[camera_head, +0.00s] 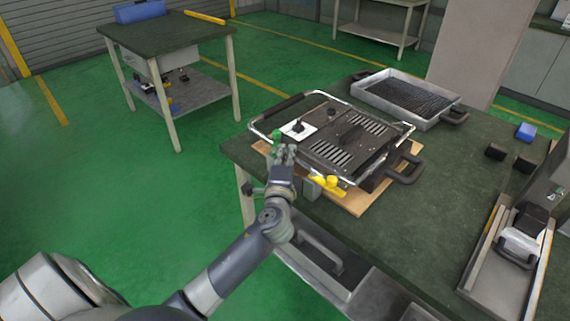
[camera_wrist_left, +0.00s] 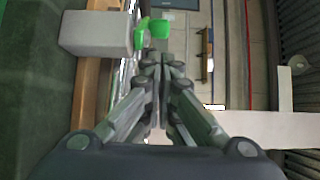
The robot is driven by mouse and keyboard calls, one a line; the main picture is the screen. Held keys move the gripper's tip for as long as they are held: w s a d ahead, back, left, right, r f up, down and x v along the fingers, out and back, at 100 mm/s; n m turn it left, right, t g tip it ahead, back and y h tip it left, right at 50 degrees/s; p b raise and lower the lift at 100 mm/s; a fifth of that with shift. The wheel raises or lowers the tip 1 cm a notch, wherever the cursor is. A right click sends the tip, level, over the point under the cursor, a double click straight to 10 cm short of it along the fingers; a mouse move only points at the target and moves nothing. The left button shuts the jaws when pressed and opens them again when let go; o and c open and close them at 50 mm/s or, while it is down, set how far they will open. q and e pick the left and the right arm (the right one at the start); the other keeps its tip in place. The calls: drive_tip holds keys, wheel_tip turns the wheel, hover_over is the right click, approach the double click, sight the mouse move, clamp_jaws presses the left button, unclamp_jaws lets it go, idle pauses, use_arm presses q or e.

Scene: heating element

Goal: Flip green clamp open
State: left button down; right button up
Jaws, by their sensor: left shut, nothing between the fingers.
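The green clamp (camera_head: 276,137) is at the left front edge of the wooden board, beside the heating element. It also shows in the left wrist view as a bright green piece (camera_wrist_left: 150,31) next to a grey block (camera_wrist_left: 97,33). My left gripper (camera_head: 284,152) is shut and empty, with its fingertips close to the green clamp. In the left wrist view the closed fingertips (camera_wrist_left: 163,62) lie just below the green piece; I cannot tell whether they touch it. The heating element (camera_head: 345,137) is a dark slotted plate in a metal frame. My right gripper is not in view.
A yellow clamp (camera_head: 328,183) sits on the wooden board (camera_head: 352,203) to the right of my left gripper. A metal tray with a mesh (camera_head: 408,95) stands behind. Small blue (camera_head: 525,132) and black blocks lie at the right. The table's middle right is clear.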

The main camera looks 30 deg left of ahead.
use_arm(q)
drive_tip(key=v, duration=0.5)
